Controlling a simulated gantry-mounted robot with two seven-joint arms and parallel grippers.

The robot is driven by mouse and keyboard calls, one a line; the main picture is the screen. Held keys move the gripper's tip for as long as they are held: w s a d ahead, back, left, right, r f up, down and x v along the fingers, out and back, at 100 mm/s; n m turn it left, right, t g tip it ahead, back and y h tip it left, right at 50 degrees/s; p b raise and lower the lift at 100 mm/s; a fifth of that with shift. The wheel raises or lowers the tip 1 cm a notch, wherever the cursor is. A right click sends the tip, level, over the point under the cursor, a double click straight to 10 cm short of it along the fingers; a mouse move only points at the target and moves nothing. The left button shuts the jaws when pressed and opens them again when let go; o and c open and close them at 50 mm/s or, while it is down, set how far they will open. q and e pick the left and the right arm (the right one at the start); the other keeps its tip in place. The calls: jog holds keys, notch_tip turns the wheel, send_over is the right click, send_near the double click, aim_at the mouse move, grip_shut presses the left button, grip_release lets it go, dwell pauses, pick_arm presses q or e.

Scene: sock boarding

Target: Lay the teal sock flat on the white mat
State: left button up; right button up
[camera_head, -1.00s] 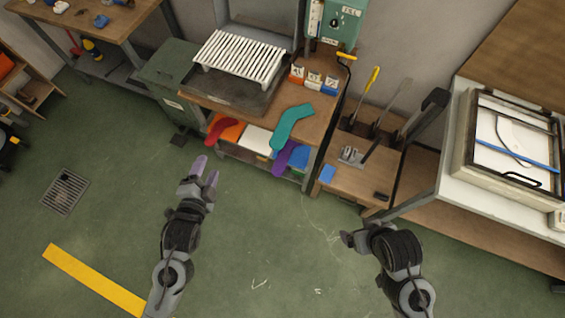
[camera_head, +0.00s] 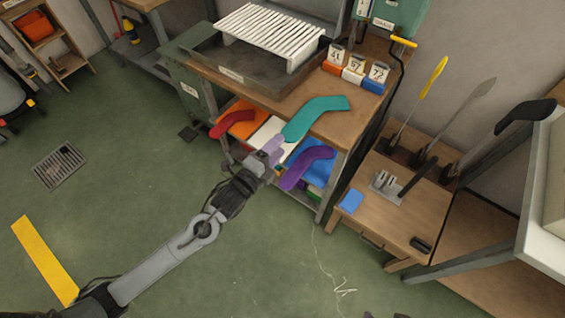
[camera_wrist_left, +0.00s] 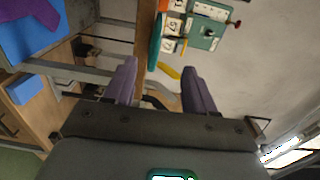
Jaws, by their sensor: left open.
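The white mat (camera_head: 263,136) is on the shelf below, between an orange mat (camera_head: 243,125) and a blue mat (camera_head: 322,166). My left gripper (camera_head: 276,146), with purple fingers, is open in front of the bench, just below the sock's lower end. It covers part of the white mat. In the left wrist view the fingers (camera_wrist_left: 160,75) are apart with nothing between them. Only dark slivers of my right arm show at the bottom edge of the head view.
A red sock (camera_head: 232,121) lies at the orange mat and a purple sock (camera_head: 305,165) on the blue mat. A white slatted rack (camera_head: 268,38) and several numbered blocks (camera_head: 353,70) stand on the bench. A side table (camera_head: 400,200) with upright tools is to the right.

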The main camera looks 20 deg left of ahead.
aim_at(291, 132)
pick_arm(q)
jog(key=shift+f+b+x, duration=0.15)
jog(key=shift+b+x, duration=0.8)
jog(key=shift+x, duration=0.35)
jog(key=shift+f+b+x, duration=0.15)
jog(key=shift+b+x, duration=0.75)
jog(key=shift+x, duration=0.35)
jog(key=shift+f+b+x, duration=0.2)
jog(key=shift+b+x, duration=0.75)
jog(key=shift+x, duration=0.35)
pick_arm(e)
notch_tip(291, 132, down, 7)
jog(key=shift+r, duration=0.15)
pick_arm(q)
jog(key=shift+a, duration=0.15)
jog(key=shift+c, duration=0.3)
jog(key=c, duration=0.9)
pick_arm(e)
jog(key=shift+a, duration=0.1)
pick_arm(q)
jog(key=shift+r, duration=0.15)
pick_arm(e)
jog(key=shift+r, duration=0.15)
